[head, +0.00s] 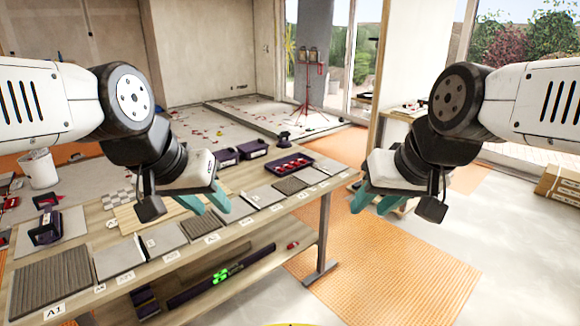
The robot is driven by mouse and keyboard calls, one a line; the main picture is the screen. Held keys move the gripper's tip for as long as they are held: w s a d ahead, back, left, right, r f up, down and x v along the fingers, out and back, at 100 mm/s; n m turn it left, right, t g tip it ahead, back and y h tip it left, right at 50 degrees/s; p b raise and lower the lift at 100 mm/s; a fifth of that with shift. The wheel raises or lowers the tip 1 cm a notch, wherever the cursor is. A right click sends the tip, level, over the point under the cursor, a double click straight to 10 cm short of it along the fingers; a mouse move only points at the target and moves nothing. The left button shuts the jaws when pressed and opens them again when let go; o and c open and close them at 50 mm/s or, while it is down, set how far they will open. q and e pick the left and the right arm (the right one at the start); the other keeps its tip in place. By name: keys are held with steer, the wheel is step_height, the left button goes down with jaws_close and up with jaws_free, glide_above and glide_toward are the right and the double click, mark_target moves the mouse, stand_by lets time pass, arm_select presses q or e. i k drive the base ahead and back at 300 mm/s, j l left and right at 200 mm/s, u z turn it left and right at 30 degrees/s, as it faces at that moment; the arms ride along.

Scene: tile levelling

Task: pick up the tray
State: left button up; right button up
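A dark purple tray (275,173) holding several small red pieces (290,162) sits at the far part of the long wooden workbench (262,226). My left gripper (206,203) hangs over the bench, nearer to me and left of the tray. Its teal fingers are apart, with nothing seen between them. My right gripper (376,200) is right of the tray, beyond the bench's right end in the picture. Its teal fingers are also apart and it looks empty. Neither gripper touches the tray.
Sample tiles such as a ribbed dark one (52,280) line the bench's near edge with labels. Dark purple bins (252,149) stand left of the tray. A lower shelf holds a long dark level (222,278). Orange matting (400,265) covers floor at right.

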mark_target(269, 166)
steer(key=i+l+u, duration=0.35)
steer(key=i+l, duration=0.15)
steer(key=i, duration=0.3)
steer(key=i+l+u, duration=0.3)
steer(key=i+l, duration=0.4)
steer(key=i+l+u, duration=0.35)
steer(key=i+l, duration=0.25)
steer(key=l, duration=0.25)
